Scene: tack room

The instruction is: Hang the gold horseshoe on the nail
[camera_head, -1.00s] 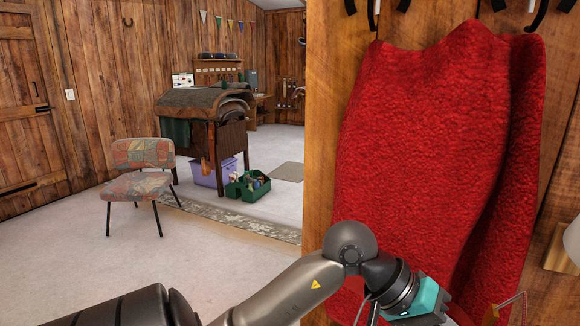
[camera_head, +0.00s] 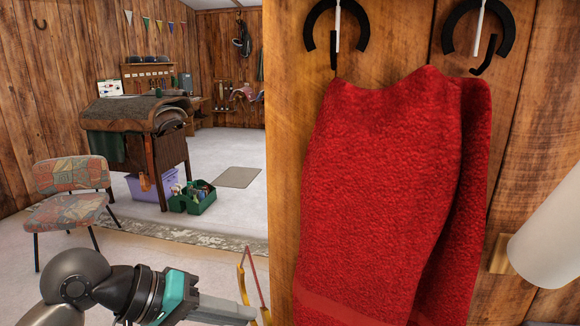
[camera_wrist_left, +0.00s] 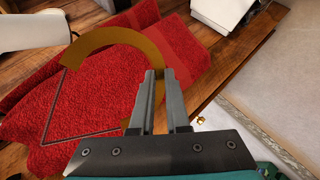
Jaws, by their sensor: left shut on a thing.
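The gold horseshoe (camera_wrist_left: 112,38) shows as a broad gold arc in the left wrist view, with a thin dark line running from it in a loop. In the head view it is nearly edge-on, a thin gold strip (camera_head: 242,285) with a thin red line beside it. My left gripper (camera_wrist_left: 160,78) is shut on the horseshoe, its fingers covering part of it. In the head view this gripper (camera_head: 252,314) is low, left of the red towel and apart from the hooks. I cannot pick out a bare nail. My right gripper is not in view.
A red towel (camera_head: 385,190) hangs on the wooden wall (camera_head: 283,170) below black horseshoe hooks (camera_head: 310,30). A white cylinder (camera_head: 550,240) juts out at right. A patterned chair (camera_head: 70,178), a green caddy (camera_head: 195,203) and open floor lie at left.

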